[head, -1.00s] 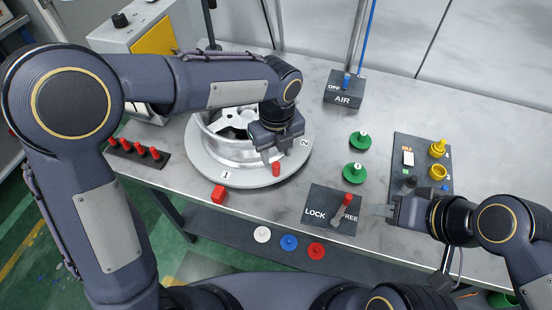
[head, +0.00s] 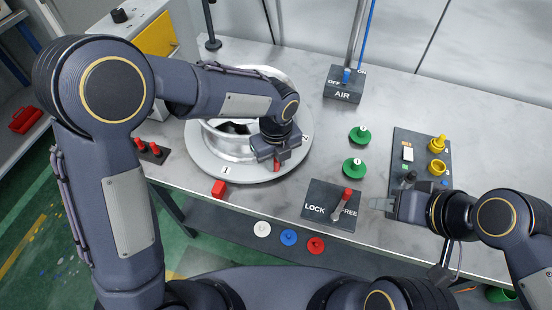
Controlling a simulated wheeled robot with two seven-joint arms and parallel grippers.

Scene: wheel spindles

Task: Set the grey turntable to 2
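The grey turntable (head: 205,165) carries a silver wheel (head: 222,143) and has the labels 1 and 2 on its rim. Label 1 is beside the red block (head: 218,189) at the table's front edge; label 2 is at the right. My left gripper (head: 277,166) points down at the turntable's red peg (head: 277,165), with its fingers around or close beside it; their grip is hidden. The LOCK/FREE lever (head: 345,200) leans up towards the right, nearer FREE. My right gripper (head: 376,204) is just right of the lever plate, apart from the lever; its finger gap is unclear.
The AIR switch box (head: 343,88) stands behind. Two green knobs (head: 355,168) and a panel with yellow knobs (head: 437,144) are at the right. White, blue and red discs (head: 289,237) lie below the front edge. Red pegs (head: 155,150) are at the left, partly behind my arm.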

